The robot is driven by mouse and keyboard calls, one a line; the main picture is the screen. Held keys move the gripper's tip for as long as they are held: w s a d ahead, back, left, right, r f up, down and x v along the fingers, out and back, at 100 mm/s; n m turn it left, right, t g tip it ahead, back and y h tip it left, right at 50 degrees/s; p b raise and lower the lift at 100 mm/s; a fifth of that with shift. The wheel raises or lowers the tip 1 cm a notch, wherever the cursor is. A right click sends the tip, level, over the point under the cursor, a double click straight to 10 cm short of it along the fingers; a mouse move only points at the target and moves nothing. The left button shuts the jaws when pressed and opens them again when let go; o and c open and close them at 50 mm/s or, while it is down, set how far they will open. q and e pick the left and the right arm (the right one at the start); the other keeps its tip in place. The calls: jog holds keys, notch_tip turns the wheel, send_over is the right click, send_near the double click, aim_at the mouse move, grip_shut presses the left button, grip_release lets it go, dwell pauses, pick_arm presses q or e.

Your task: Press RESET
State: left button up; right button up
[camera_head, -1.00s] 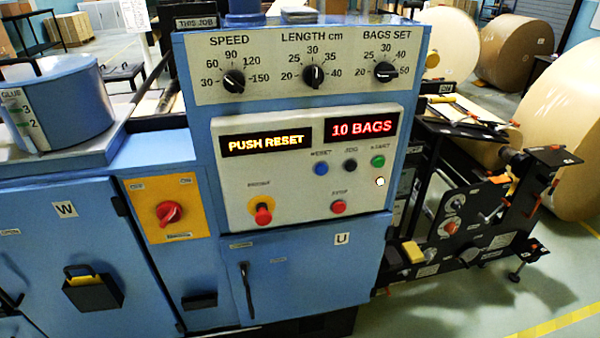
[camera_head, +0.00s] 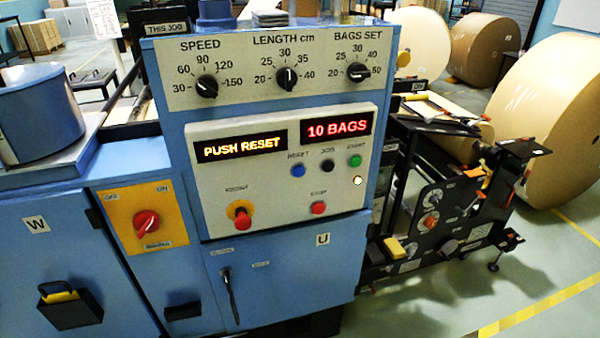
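The blue RESET button (camera_head: 298,171) sits on the white control panel (camera_head: 260,210), under the left part of the red display. The yellow display (camera_head: 241,146) reads PUSH RESET. The red display (camera_head: 337,128) reads 10 BAGS. To the right of RESET are a black JOG button (camera_head: 328,165) and a green START button (camera_head: 355,161). A red STOP button (camera_head: 318,208) is below. A small lit white lamp (camera_head: 357,181) is under the green button. Neither of my grippers is in view.
A red mushroom knob on a yellow base (camera_head: 241,216) juts out at the panel's lower left. A red rotary switch (camera_head: 147,223) is on the yellow plate. Three dials line the top plate (camera_head: 240,88). Large kraft rolls (camera_head: 555,115) stand behind right. Clear floor lies at lower right.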

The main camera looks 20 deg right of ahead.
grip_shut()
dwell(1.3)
